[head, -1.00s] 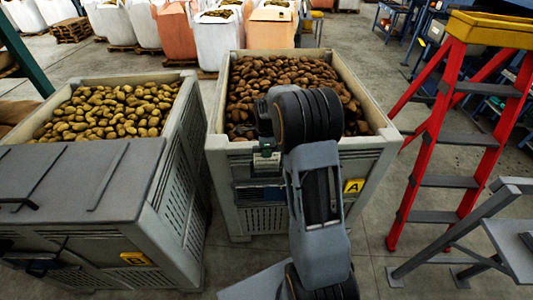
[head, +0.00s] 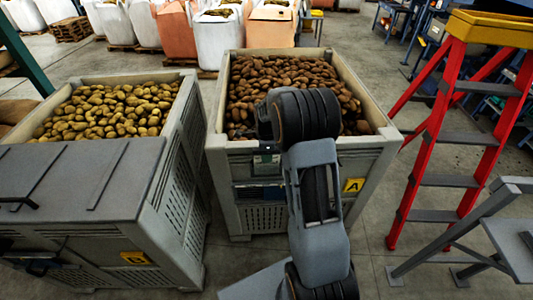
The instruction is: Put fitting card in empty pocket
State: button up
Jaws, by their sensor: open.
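Crate A (head: 223,165), a grey bin full of brown potatoes, stands in the middle with a yellow A label (head: 353,185) on its front. A small pale green and white card (head: 267,162) shows upright at the upper front of this crate. Below it is a dark blue holder strip (head: 260,193); whether the card sits in a pocket is too small to tell. My gripper (head: 266,146) is open just above the card, mostly hidden by my wrist. I cannot tell whether its fingers touch the card. My arm covers part of the crate's front.
A second grey crate (head: 180,170) of yellowish potatoes stands at left, with a yellow label (head: 135,258) and a dark lid (head: 75,180). A red stepladder (head: 415,180) and a grey metal frame (head: 440,245) stand at right. Some floor is clear between them and crate A.

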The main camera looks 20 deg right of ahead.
notch_tip(320, 180, up, 12)
jog(key=shift+f, duration=0.1)
jog(key=s+a+r+n+t, duration=0.1)
jog(key=s+a+r+n, duration=0.25)
jog(key=s+n, duration=0.25)
jog(key=s+a+r+n+t, duration=0.1)
jog(key=s+a+r+n, duration=0.1)
jog(key=s+a+n, duration=0.25)
jog(key=s+a+f+n+t, duration=0.2)
jog(key=s+n, duration=0.9)
jog(key=n, duration=0.1)
jog(key=shift+s+a+f, duration=0.2)
jog(key=shift+s+a, duration=0.05)
jog(key=shift+a, duration=0.15)
jog(key=shift+s+d, duration=0.1)
